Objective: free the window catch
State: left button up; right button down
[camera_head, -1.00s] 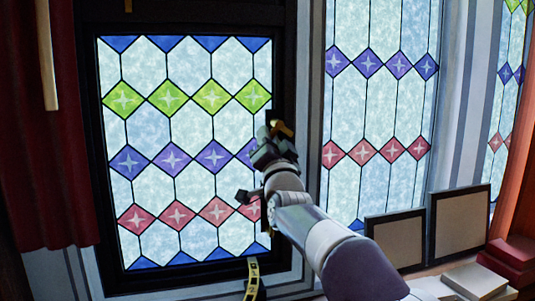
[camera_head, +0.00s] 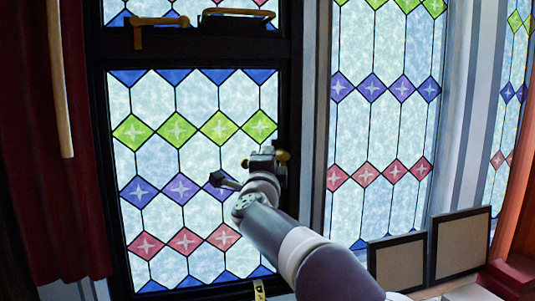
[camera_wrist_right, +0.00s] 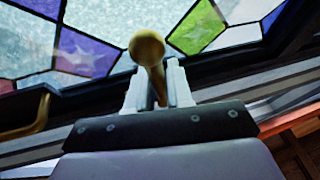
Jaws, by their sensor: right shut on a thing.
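A brass catch handle (camera_head: 283,156) sits on the dark right stile of the lower stained-glass window (camera_head: 190,165). In the head view my right gripper (camera_head: 266,160) hides most of it. In the right wrist view the catch handle (camera_wrist_right: 147,48) shows a round ball end standing out between the pale fingers of my right gripper (camera_wrist_right: 156,88), which is shut on its stem. The catch's base is hidden. I cannot tell whether the window is ajar. My left gripper is not in view.
On the dark rail above are a brass lever (camera_head: 160,20) and a long brass pull (camera_head: 240,14). A brass loop (camera_wrist_right: 28,118) shows at the wrist view's left. A red curtain (camera_head: 50,200) hangs left. Framed boards (camera_head: 460,243) stand lower right.

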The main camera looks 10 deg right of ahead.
jog(key=shift+r+m+g+p, duration=0.2)
jog(key=shift+m+g+p, duration=0.1)
jog(key=shift+m, duration=0.2)
jog(key=shift+f, duration=0.1)
jog(key=c, duration=1.4)
grip_release()
jog(key=shift+d, duration=0.1)
jog(key=shift+s+d, duration=0.1)
jog(key=shift+s, duration=0.1)
jog(key=b+v, duration=0.6)
jog(key=v, duration=0.6)
jog(key=shift+s, duration=0.15)
jog(key=shift+f, duration=0.15)
